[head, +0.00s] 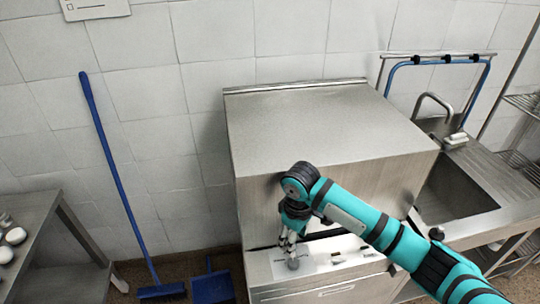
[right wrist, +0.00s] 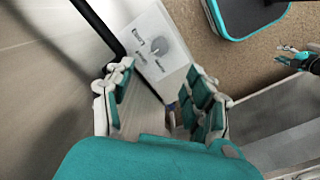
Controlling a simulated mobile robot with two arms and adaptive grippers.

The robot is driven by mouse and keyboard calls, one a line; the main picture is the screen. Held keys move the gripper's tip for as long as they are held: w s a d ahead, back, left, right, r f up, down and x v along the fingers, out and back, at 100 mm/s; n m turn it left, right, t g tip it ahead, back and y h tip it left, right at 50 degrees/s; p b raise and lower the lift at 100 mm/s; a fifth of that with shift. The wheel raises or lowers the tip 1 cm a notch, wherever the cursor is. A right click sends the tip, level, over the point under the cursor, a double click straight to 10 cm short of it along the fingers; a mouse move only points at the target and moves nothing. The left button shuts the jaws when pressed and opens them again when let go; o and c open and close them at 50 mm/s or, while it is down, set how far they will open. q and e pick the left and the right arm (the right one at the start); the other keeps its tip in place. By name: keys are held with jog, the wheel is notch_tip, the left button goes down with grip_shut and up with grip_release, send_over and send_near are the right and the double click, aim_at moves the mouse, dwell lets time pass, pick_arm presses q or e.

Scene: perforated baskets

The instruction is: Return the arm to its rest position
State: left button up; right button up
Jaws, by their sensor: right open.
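My right arm (head: 375,226) comes in from the right, bent, across the front of a steel hooded machine (head: 300,115). My right gripper (head: 290,243) points down close to the machine's front control panel (head: 325,257). In the right wrist view its two fingers (right wrist: 160,100) are spread apart with nothing between them. The panel with a round grey knob (right wrist: 158,47) shows beyond them; contact cannot be told. My left arm does not show in the head view. A small teal and white piece at the right wrist view's edge may be my left gripper, too small to read.
A sink (head: 455,190) with a tap stands right of the machine. A steel table (head: 38,225) with white items is at the left. A blue broom (head: 115,175) leans on the wall near a blue dustpan (head: 212,287). A black bar (right wrist: 95,22) runs beside the gripper.

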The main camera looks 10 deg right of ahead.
jog(key=s+a+f+m+t+y, duration=0.1)
jog(key=s+a+f+y, duration=0.15)
jog(key=s, duration=0.35)
jog(key=s+a+f+y, duration=0.1)
jog(key=s+a+f, duration=0.1)
jog(key=s+a, duration=0.3)
jog(key=s+d+r+m+t+h, duration=0.25)
jog(key=s+d+m, duration=0.25)
jog(key=s+d, duration=0.9)
notch_tip(320, 180, down, 30)
jog(key=s+g+b, duration=0.1)
jog(key=g+b, duration=0.1)
jog(key=b, duration=0.2)
jog(key=s+d+f+b, duration=0.1)
jog(key=s+f+b, duration=0.1)
jog(key=s+f, duration=0.6)
jog(key=s+d+f+b, duration=0.1)
jog(key=s+f+b, duration=0.1)
jog(key=s+f, duration=0.7)
notch_tip(320, 180, down, 4)
jog(key=shift+d+f+g+h, duration=0.2)
jog(key=shift+f+g+h, duration=0.05)
jog(key=shift+g+h, duration=0.15)
